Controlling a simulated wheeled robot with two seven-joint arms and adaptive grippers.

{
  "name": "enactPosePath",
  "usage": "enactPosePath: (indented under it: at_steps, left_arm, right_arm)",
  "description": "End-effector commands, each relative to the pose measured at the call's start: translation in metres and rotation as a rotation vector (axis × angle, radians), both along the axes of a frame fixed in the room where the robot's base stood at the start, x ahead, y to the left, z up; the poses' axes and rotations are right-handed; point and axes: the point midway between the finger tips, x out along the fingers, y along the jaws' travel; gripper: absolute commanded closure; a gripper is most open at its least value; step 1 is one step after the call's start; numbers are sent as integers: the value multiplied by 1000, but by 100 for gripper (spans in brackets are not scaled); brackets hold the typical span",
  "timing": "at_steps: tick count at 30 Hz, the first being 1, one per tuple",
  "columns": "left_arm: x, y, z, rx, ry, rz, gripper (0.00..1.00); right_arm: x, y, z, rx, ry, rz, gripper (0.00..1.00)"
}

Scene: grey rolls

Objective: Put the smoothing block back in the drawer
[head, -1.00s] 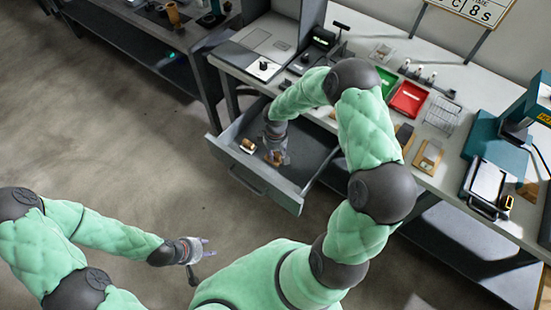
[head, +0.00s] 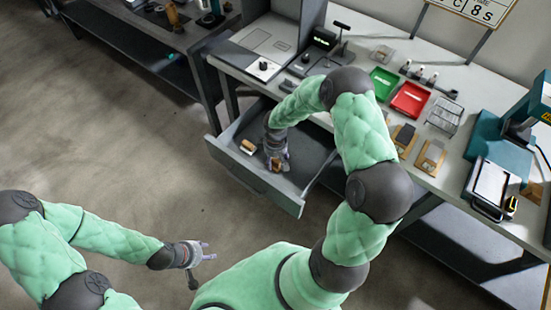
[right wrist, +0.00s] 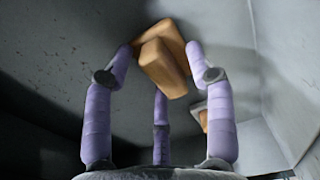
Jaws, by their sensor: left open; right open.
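The smoothing block looks like a tan wooden block with a raised grip (right wrist: 163,58). In the right wrist view it lies between the spread lilac fingers of my right gripper (right wrist: 158,75). The jaws are open around it; I cannot tell whether a fingertip touches it. In the head view my right gripper (head: 278,162) is inside the pulled-out grey drawer (head: 268,186), low over its floor, and mostly covers the block (head: 275,165). My left gripper (head: 205,251) is open and empty over the floor, away from the bench.
A second tan and pale piece (head: 248,146) lies in the drawer's left part; a finger partly hides it in the right wrist view (right wrist: 203,118). The bench top above carries a green tray (head: 384,82), a red tray (head: 410,99) and a wire rack (head: 444,117).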

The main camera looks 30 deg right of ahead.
Motion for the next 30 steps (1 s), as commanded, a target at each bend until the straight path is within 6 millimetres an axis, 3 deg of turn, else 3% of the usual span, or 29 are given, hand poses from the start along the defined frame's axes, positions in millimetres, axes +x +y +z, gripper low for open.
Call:
enactPosePath:
  at_steps: [7,21,30]
  left_arm:
    - [0,0,7,0,0,0,57]
    - [0,0,40,0,0,0,57]
    - [0,0,46,0,0,0,57]
  right_arm:
    - [1,0,11,-1,-1,0,45]
    - [1,0,100,0,-2,-1,45]
    - [0,0,123,0,-1,0,45]
